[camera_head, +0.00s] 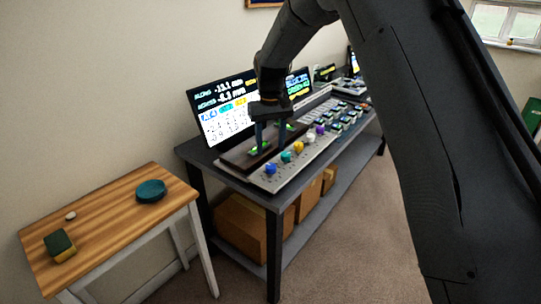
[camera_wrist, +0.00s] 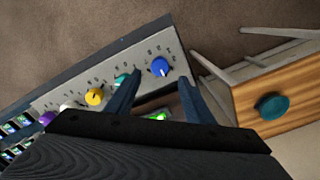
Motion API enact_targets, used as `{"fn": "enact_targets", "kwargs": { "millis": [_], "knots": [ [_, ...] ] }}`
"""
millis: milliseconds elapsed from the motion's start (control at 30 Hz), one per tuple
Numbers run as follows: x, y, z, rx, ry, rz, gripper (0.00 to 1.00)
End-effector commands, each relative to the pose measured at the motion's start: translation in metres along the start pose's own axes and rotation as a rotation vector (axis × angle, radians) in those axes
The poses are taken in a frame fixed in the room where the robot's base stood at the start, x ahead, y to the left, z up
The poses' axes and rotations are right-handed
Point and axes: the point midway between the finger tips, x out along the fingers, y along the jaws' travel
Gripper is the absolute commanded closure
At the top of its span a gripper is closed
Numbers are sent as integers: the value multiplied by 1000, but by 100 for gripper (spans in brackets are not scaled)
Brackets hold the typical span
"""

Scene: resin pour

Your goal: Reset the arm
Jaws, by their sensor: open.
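My gripper (camera_head: 271,137) hangs over the left end of the dark workbench, above a brown tray-like block with green lights. It is open and I see nothing between its fingers. In the wrist view the two fingers of my gripper (camera_wrist: 160,95) are spread apart, with a control panel (camera_wrist: 75,88) beneath and beyond them. The panel (camera_head: 269,182) carries a row of coloured knobs: a blue knob (camera_head: 270,168), a teal knob (camera_head: 286,157), a yellow knob (camera_head: 299,146), a white one and a purple one. The blue knob (camera_wrist: 160,67) shows just beyond the fingertips.
A wooden table (camera_head: 105,222) at left holds a teal disc (camera_head: 151,191), a green-and-yellow block (camera_head: 60,245) and a small white object (camera_head: 70,216). The carpet at right is clear.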

Motion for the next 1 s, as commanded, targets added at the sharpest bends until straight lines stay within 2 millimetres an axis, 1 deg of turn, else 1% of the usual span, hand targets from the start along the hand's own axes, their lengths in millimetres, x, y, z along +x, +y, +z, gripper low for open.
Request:
{"fn": "enact_targets", "kwargs": {
  "millis": [100, 367, 467, 533, 567, 667, 700, 767, 800, 867, 900, 967, 1000],
  "knots": [
    [-4, 0, 0, 0, -1, 0, 52],
    [-4, 0, 1, 1, 0, 0, 52],
    [-7, 7, 9, 11, 3, 0, 52],
    [-10, 16, 24, 28, 7, 0, 52],
    [-11, 21, 33, 38, 11, 0, 52],
    [-17, 42, 73, 80, 25, 1, 52],
    [-18, 50, 92, 98, 31, 2, 52],
    [-20, 60, 122, 126, 41, 3, 52],
    [-20, 66, 143, 143, 47, 4, 52],
    [-20, 74, 174, 170, 58, 5, 52],
    [-19, 78, 196, 188, 64, 6, 52],
    [-17, 82, 229, 215, 72, 8, 52],
    [-16, 85, 250, 232, 78, 9, 52]
  ]
}}
